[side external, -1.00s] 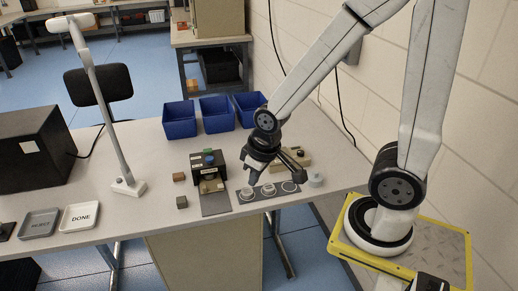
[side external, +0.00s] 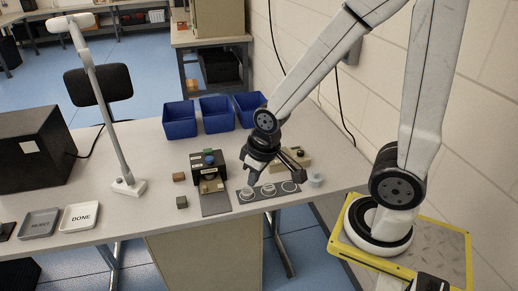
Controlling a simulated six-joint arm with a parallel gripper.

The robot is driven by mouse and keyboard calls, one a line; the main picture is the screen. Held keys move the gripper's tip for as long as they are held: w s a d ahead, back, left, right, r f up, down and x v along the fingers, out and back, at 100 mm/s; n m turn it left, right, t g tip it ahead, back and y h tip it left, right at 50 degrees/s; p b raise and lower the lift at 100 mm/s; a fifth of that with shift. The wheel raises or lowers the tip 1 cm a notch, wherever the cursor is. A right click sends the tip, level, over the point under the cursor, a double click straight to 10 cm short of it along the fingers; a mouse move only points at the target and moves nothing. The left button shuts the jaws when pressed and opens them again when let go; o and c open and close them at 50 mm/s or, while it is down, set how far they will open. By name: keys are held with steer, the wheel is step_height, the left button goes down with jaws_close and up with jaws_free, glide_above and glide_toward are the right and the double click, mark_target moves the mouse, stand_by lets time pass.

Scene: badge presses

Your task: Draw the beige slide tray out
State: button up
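A black press (side external: 208,163) with a blue part on top stands at the middle of the table. A beige piece (side external: 211,186), which looks like the slide tray, sits low at its front, above a grey plate (side external: 215,205). A second, beige housing (side external: 303,158) with a dark knob is partly hidden behind my gripper; whether it has a tray of its own cannot be told. My gripper (side external: 251,177) points down to the right of the black press, above a dark strip, apart from the beige piece. Its fingers are too small and dark to show their opening.
The dark strip (side external: 279,195) holds round pale pieces below my gripper. A small grey round part (side external: 316,180) is at its right. Two small blocks, brown (side external: 179,177) and grey (side external: 182,202), lie left of the press. Blue bins (side external: 216,115) stand behind.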

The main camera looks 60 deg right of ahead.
steer(key=o, duration=0.7)
steer(key=shift+w, duration=0.25)
steer(key=shift+c, duration=0.2)
steer(key=n+g, duration=0.3)
steer(key=n, duration=0.6)
glide_above(204, 186)
steer(key=f, duration=1.6)
steer(key=shift+s+a, duration=0.2)
steer(key=shift+s, duration=0.05)
steer(key=shift+w+d+f, duration=0.15)
steer(key=shift+d+f, duration=0.05)
steer(key=shift+f, duration=0.05)
steer(key=shift+f, duration=0.1)
steer(key=shift+f, duration=3.8)
jaws_close()
